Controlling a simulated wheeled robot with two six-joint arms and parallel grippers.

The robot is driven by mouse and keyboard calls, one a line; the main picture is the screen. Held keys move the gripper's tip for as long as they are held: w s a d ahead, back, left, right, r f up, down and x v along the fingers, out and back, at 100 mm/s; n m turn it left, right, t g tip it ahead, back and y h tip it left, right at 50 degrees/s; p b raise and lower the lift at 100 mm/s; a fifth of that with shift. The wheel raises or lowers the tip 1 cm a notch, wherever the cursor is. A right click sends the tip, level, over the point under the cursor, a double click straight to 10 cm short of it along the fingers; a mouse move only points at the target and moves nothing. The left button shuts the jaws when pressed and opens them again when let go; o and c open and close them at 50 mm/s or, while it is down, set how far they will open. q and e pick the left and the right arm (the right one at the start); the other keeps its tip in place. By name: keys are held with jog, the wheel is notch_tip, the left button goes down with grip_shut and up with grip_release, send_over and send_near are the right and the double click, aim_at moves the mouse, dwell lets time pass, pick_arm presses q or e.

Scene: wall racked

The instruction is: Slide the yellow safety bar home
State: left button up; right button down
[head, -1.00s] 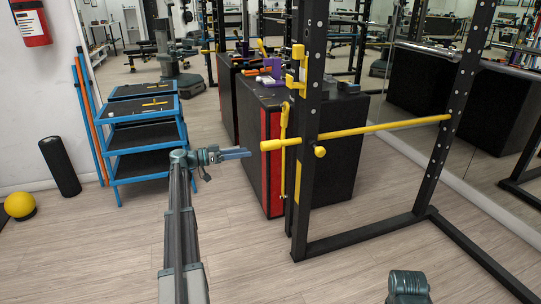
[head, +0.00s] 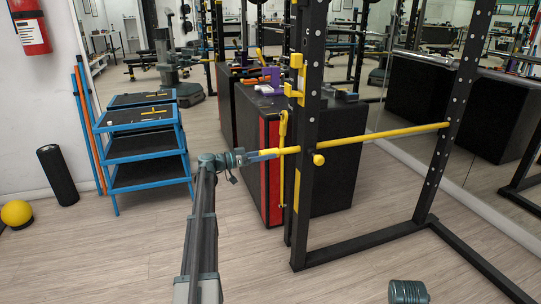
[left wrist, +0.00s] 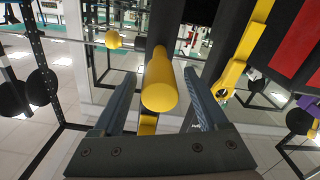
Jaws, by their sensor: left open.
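The yellow safety bar (head: 385,137) runs through the near black rack upright (head: 306,140) across to the far upright (head: 455,115). Its near end sticks out to the left of the near upright. My left gripper (head: 265,155) is open at that end. In the left wrist view, the bar's rounded end (left wrist: 159,88) lies between the two open fingers of my left gripper (left wrist: 165,95), with gaps visible on both sides. A yellow knob (head: 319,160) sits on the near upright just under the bar. My right gripper cannot be made out in the head view.
Black boxes with a red panel (head: 270,165) stand behind the near upright, with small items on top. A blue shelf cart (head: 143,145) stands at left. A mirror wall lies beyond the rack.

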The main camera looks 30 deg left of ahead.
pick_arm(q)
jog(key=shift+x, duration=1)
grip_shut()
dwell(0.8)
